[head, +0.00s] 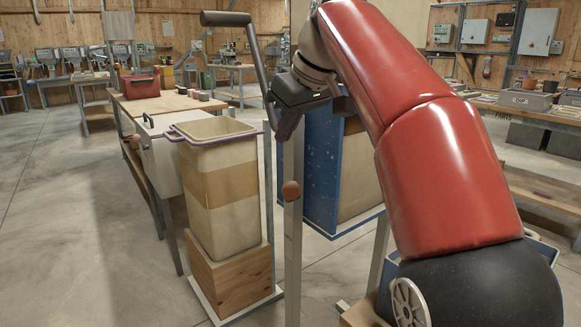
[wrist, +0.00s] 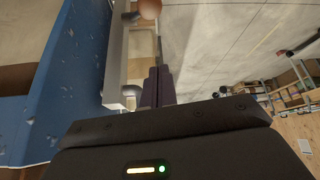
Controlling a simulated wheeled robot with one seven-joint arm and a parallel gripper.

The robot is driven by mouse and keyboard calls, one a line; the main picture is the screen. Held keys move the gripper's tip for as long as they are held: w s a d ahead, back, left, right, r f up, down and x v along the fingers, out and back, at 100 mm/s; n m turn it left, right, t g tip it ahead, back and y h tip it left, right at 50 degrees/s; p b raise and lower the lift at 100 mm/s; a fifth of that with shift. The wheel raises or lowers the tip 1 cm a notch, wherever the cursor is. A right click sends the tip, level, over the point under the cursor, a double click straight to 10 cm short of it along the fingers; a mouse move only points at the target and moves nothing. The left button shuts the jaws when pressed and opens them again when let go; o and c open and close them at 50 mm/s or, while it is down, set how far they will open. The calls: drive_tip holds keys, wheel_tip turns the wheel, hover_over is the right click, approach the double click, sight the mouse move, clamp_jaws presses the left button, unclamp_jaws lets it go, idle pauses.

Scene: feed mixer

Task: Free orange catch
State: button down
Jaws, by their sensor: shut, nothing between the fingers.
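A round brown-orange knob (head: 291,190) sits on the front of an upright metal post (head: 293,255); it may be the orange catch, but I cannot tell for sure. The knob also shows at the top edge of the wrist view (wrist: 150,8). My gripper (head: 284,133) is above the knob and apart from it, beside the upper post. Its dark fingers (wrist: 158,86) are together with nothing between them. No other part that is clearly an orange catch shows.
A dark crank lever (head: 240,20) rises just left of my gripper. A tall tan bin (head: 217,195) with a purple rim stands on a wooden block. A blue panel (head: 322,165) stands behind the post. A workbench (head: 160,104) is farther left; open concrete floor lies at far left.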

sight(291, 193)
drive_tip(key=shift+w, duration=0.1)
idle(0.3)
drive_tip(key=b+x, duration=0.3)
drive_tip(key=x, duration=0.7)
drive_tip(key=shift+s+d+f+b, duration=0.15)
drive_tip(key=shift+s+d, duration=0.55)
drive_tip(key=shift+s, duration=0.05)
drive_tip(key=shift+s+d+f+b, duration=0.15)
drive_tip(key=shift+s+d, duration=0.5)
drive_tip(key=shift+s, duration=0.05)
drive_tip(key=shift+f, duration=0.1)
drive_tip(key=shift+s+d+f+t+b, duration=0.1)
drive_tip(key=shift+s+d+t+b, duration=0.15)
drive_tip(key=shift+b, duration=0.65)
